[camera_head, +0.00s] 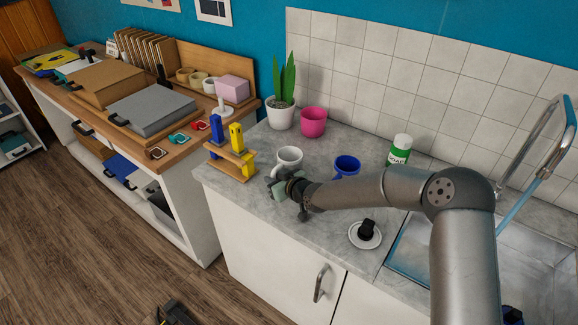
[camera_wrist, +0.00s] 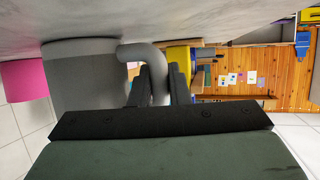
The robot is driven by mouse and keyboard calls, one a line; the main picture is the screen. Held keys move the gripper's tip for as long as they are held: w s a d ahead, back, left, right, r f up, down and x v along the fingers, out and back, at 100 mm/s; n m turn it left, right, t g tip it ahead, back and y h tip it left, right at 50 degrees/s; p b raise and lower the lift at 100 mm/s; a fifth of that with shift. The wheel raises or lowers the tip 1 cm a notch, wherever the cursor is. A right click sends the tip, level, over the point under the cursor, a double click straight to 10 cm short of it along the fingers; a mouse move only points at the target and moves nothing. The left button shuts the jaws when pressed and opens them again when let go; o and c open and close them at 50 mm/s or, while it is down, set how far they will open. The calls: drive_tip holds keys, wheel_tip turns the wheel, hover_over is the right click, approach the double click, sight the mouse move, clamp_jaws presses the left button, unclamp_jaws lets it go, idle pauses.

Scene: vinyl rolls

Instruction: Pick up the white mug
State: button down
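The white mug (camera_head: 290,155) stands upright on the grey counter, near its left end. In the wrist view, which is upside down, the mug (camera_wrist: 85,80) looks grey, with its handle (camera_wrist: 140,52) towards the middle. My gripper (camera_head: 283,180) is low at the front of the mug. In the wrist view my two dark fingers (camera_wrist: 158,82) are close together on either side of the handle, one inside its loop and one outside. They look shut on it. The mug appears to rest on the counter, with no clear gap beneath it.
A blue mug (camera_head: 347,166) stands right of the white mug. A yellow-and-blue block stand (camera_head: 232,165) is left. A pink pot (camera_head: 313,122) and a potted plant (camera_head: 281,116) stand behind. A green-white can (camera_head: 400,149), a saucer (camera_head: 365,236) and the sink lie right.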

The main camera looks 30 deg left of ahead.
drive_tip(key=shift+r, duration=0.15)
drive_tip(key=shift+r, duration=0.2)
wheel_tip(320, 180, up, 2)
drive_tip(key=shift+w+b, duration=0.1)
drive_tip(key=shift+b, duration=0.85)
drive_tip(key=s+d+r+b, duration=0.2)
drive_tip(key=s+d+r, duration=0.7)
drive_tip(key=d+r, duration=0.1)
drive_tip(key=shift+s+d+r+b, duration=0.15)
drive_tip(key=shift+d+r+b, duration=0.15)
drive_tip(key=shift+b, duration=0.1)
